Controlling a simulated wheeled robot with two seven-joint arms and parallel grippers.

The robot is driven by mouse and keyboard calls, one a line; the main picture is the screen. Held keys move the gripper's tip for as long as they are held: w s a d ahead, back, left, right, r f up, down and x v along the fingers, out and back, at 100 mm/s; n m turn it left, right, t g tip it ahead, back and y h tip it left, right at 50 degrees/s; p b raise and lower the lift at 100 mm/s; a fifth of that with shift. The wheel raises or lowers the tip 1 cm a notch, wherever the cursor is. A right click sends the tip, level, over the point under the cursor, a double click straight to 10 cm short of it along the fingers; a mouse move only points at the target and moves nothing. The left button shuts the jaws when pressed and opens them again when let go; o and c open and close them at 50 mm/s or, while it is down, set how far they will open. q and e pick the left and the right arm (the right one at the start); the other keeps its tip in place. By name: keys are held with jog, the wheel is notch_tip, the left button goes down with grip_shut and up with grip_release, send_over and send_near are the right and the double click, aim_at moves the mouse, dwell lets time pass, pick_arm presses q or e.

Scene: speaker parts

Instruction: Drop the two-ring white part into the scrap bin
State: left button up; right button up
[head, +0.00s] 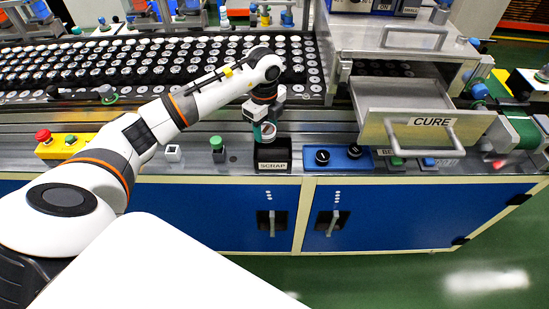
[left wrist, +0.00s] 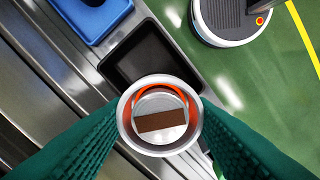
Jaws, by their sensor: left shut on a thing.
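My left gripper (head: 264,126) is shut on the white part, directly above the scrap bin. In the left wrist view the part (left wrist: 160,103) is a round, pale cup-like piece between the two green fingers (left wrist: 160,118). An orange-red ring and a brown strip show inside its rim. I cannot make out its second ring clearly. The scrap bin (head: 272,164) is a small black box with a SCRAP label at the bench's front edge. In the left wrist view its open black mouth (left wrist: 112,68) is partly covered by the part. My right gripper is not in view.
A blue block with two black round pieces (head: 338,158) sits right of the bin. A green-topped post (head: 217,150) and a white cube (head: 172,153) stand to its left. The CURE drawer (head: 418,124) juts out at the right. A tray of several round pieces (head: 70,72) lies behind.

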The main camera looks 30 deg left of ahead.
pick_arm(q)
jog(key=shift+f, duration=0.15)
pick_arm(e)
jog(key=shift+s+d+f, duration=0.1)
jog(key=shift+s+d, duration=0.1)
pick_arm(q)
jog(key=o, duration=1.3)
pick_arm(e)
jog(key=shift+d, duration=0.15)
pick_arm(q)
notch_tip(320, 180, up, 12)
jog(key=b, duration=0.2)
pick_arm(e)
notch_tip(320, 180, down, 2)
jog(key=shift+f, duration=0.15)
